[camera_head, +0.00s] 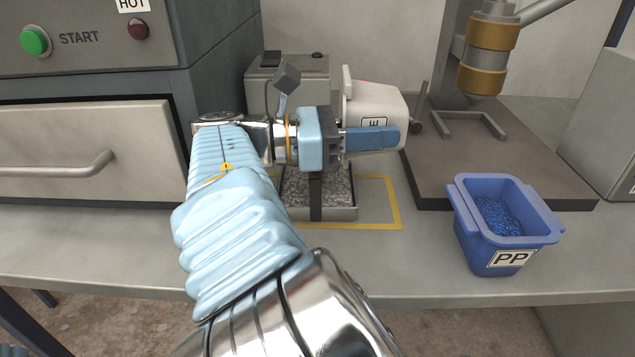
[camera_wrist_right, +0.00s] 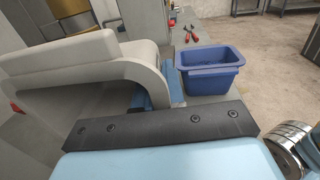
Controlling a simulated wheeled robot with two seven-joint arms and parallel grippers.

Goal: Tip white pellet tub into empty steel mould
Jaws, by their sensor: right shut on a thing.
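The white tub (camera_head: 385,103) is tipped on its side above the bench, its label turned sideways; it also shows large at the left of the wrist view (camera_wrist_right: 60,58). My right gripper (camera_head: 372,139) is shut on it, with a blue finger against its side. The tub's opening is hidden from me. The steel mould (camera_head: 343,214) sits on the bench below and left of the tub, partly behind my wrist. Speckled grey-white grains (camera_head: 297,187) show inside it. A dark upright strip crosses the mould's front. My left gripper is not in view.
A blue tub marked PP (camera_head: 505,240) with blue pellets stands near the bench's front edge at right. A yellow outline (camera_head: 393,205) surrounds the mould area. A press (camera_head: 488,60) stands behind, and a grey oven (camera_head: 85,140) fills the left.

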